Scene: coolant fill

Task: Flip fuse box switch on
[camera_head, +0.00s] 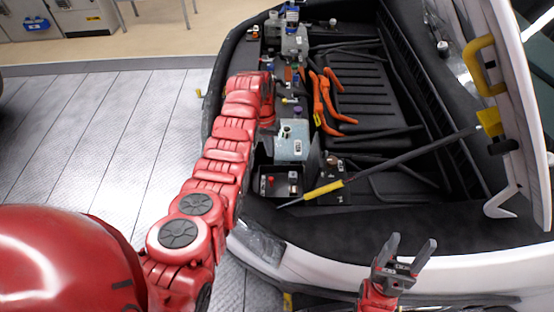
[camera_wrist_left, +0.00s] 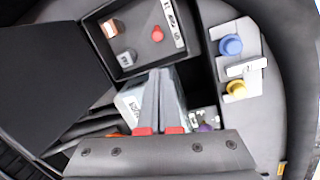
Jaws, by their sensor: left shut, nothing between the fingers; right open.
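An open black box (camera_head: 265,195), which looks like the fuse box, sits at the front left of the engine bay, its dark lid raised. In the left wrist view the box (camera_wrist_left: 125,68) shows a red knob (camera_wrist_left: 157,34), a brown-orange block (camera_wrist_left: 110,28), a grey block (camera_wrist_left: 127,57) and a white label. I cannot tell the switch's position. My left gripper (camera_wrist_left: 162,72) is shut and empty, its tips appearing just below the box's rim; contact is unclear. In the head view its fingers are hidden. My right gripper (camera_head: 411,246) is open and empty before the car's front edge.
A pale coolant tank (camera_head: 292,148) stands behind the box. Blue (camera_wrist_left: 232,45) and yellow (camera_wrist_left: 236,88) caps are beside the box in the wrist view. The raised hood (camera_head: 515,90) is at right.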

